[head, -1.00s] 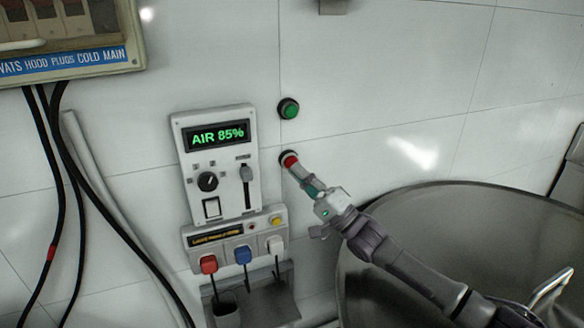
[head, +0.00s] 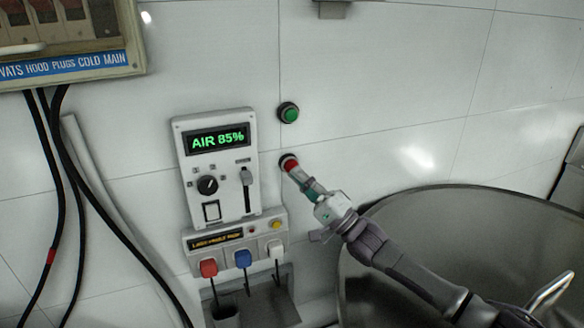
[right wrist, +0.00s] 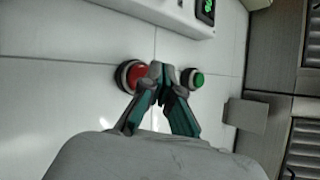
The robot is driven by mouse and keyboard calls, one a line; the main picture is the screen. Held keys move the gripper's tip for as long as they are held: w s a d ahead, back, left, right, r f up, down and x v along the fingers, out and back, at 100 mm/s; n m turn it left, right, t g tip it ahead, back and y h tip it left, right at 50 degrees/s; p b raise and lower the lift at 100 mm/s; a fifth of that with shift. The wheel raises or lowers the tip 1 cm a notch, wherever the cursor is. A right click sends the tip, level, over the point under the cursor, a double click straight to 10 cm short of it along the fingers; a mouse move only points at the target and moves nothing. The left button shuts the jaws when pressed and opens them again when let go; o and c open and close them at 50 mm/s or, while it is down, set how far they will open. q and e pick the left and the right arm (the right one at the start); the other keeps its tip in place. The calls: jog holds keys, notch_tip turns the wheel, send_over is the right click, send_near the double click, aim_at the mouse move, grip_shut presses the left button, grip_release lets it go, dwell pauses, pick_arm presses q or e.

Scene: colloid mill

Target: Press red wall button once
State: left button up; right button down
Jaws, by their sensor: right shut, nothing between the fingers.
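The red wall button (head: 290,164) sits in a dark ring on the white tiled wall, below the green button (head: 288,112). My right gripper (head: 297,172) comes in from the lower right, with its fingertips at the red button and covering part of it. In the right wrist view the red button (right wrist: 134,76) shows just left of the shut, empty fingertips (right wrist: 157,72). The green button (right wrist: 192,79) is to their right. I cannot tell whether the fingertips touch the red button. My left gripper is not in view.
A large metal vat (head: 420,210) stands at the lower right. A breaker box (head: 100,50) and cables are at left.

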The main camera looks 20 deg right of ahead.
jog(key=shift+w, duration=0.15)
jog(key=shift+w, duration=0.3)
jog(key=shift+w+b, duration=0.4)
jog(key=shift+b, duration=0.1)
dwell(0.8)
jog(key=shift+s, duration=0.1)
jog(key=shift+s+p, duration=0.55)
jog(key=shift+s, duration=0.25)
